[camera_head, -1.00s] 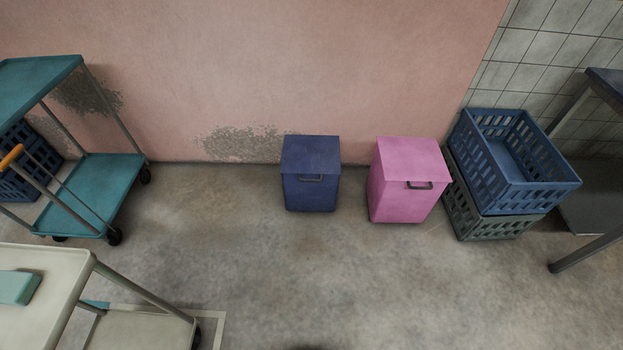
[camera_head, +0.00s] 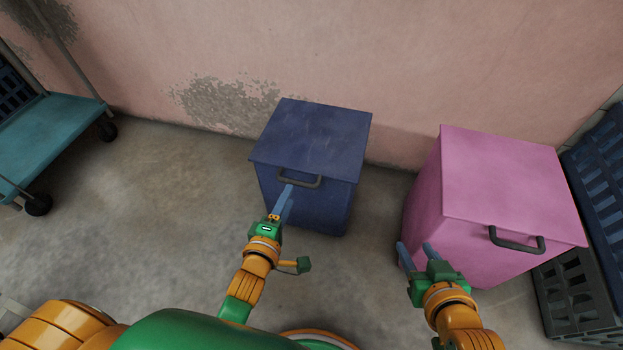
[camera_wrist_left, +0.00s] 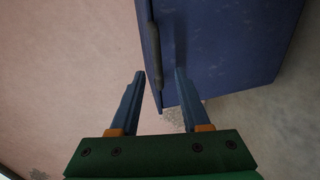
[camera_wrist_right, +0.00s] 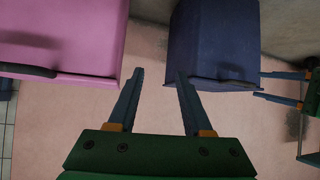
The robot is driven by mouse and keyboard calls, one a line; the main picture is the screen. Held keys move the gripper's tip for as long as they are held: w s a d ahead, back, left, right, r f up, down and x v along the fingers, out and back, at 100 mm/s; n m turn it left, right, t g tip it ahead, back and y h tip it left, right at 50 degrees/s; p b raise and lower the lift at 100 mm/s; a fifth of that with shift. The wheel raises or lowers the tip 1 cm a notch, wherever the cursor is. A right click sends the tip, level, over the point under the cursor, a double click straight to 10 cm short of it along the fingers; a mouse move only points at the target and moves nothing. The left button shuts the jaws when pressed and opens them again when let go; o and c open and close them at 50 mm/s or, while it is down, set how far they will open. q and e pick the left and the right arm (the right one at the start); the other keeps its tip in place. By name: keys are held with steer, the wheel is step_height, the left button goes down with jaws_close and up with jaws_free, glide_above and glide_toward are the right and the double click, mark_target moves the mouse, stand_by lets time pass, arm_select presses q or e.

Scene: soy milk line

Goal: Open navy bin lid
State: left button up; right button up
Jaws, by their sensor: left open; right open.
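The navy bin (camera_head: 315,205) stands against the wall, its lid (camera_head: 315,135) closed and its dark handle (camera_head: 300,178) on the lid's front edge. My left gripper (camera_head: 287,190) is open at the handle. In the left wrist view the handle (camera_wrist_left: 152,50) lines up between the open fingertips (camera_wrist_left: 159,74); I cannot tell whether they touch it. My right gripper (camera_head: 416,246) is open and empty, beside the pink bin's left face. The right wrist view shows the navy bin (camera_wrist_right: 212,45) and my left gripper (camera_wrist_right: 285,86) by its handle.
The closed pink bin (camera_head: 500,190) stands right of the navy bin, with a floor gap between. Stacked crates (camera_head: 600,165) are at the far right. A teal cart (camera_head: 50,140) is at the left. The pink wall (camera_head: 400,60) is close behind the bins.

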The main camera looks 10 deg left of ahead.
mark_target(295, 181)
arm_select(q)
steer(key=b+x, duration=0.2)
steer(key=x, duration=0.4)
steer(key=shift+w+r+b, duration=0.1)
steer(key=shift+w+b, duration=0.2)
steer(key=shift+b, duration=0.05)
arm_select(e)
steer(key=w+a+r+t+y, duration=0.1)
steer(key=r+t+y, duration=0.1)
steer(key=r+t, duration=0.4)
steer(key=a+r+n+t+y, duration=0.1)
steer(key=r+t, duration=0.5)
steer(key=r, duration=0.8)
steer(key=shift+w+a+r+y, duration=0.25)
steer(key=shift+w+a+y, duration=0.1)
steer(key=shift+a+y, duration=0.4)
steer(key=shift+d, duration=0.1)
arm_select(q)
jaws_close()
